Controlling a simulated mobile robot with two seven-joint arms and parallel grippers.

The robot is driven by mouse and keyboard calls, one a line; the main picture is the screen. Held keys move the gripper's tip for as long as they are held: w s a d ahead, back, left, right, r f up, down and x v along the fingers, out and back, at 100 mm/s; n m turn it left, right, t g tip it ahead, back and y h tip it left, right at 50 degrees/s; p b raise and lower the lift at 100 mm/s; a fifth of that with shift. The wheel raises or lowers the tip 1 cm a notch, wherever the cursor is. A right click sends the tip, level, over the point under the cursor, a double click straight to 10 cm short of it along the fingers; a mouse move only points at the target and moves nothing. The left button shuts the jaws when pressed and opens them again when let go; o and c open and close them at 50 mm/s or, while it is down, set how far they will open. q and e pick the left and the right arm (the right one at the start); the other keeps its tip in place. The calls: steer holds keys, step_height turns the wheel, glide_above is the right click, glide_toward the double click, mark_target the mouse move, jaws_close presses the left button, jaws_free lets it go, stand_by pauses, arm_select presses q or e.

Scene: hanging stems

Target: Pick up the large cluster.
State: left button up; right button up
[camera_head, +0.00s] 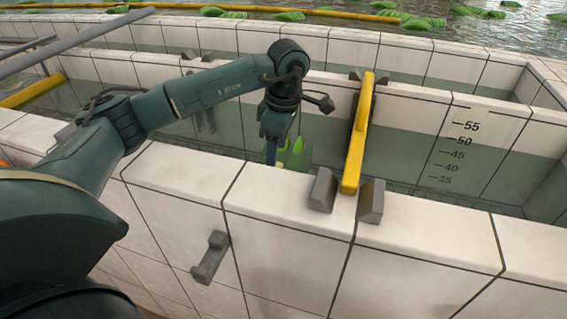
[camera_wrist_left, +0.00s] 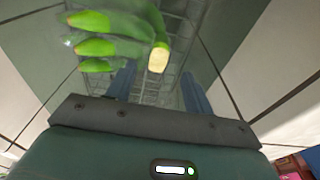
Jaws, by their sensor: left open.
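A green banana cluster (camera_head: 297,150) is in the tiled trough, just right of my left gripper and partly hidden by it and the near wall. In the left wrist view the cluster (camera_wrist_left: 95,46) shows several green fingers at upper left and a pale cut stem end (camera_wrist_left: 158,58). My left gripper (camera_head: 272,150) points down into the trough. Its blue fingers are apart in the wrist view (camera_wrist_left: 157,82), and the pale stem end appears between and beyond their tips. I cannot tell whether they touch it. My right gripper is out of view.
A yellow bar (camera_head: 355,135) crosses the trough right of the gripper, between dark grey blocks (camera_head: 371,200). White tiled walls (camera_head: 290,200) edge the trough. Depth marks (camera_head: 465,126) are on the far wall. More green clusters (camera_head: 425,22) float in water at the back.

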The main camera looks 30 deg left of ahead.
mark_target(285, 158)
arm_select(q)
steer(key=f, duration=0.4)
steer(key=shift+a+f, duration=0.2)
steer(key=shift+f, duration=0.1)
steer(key=shift+c, duration=0.2)
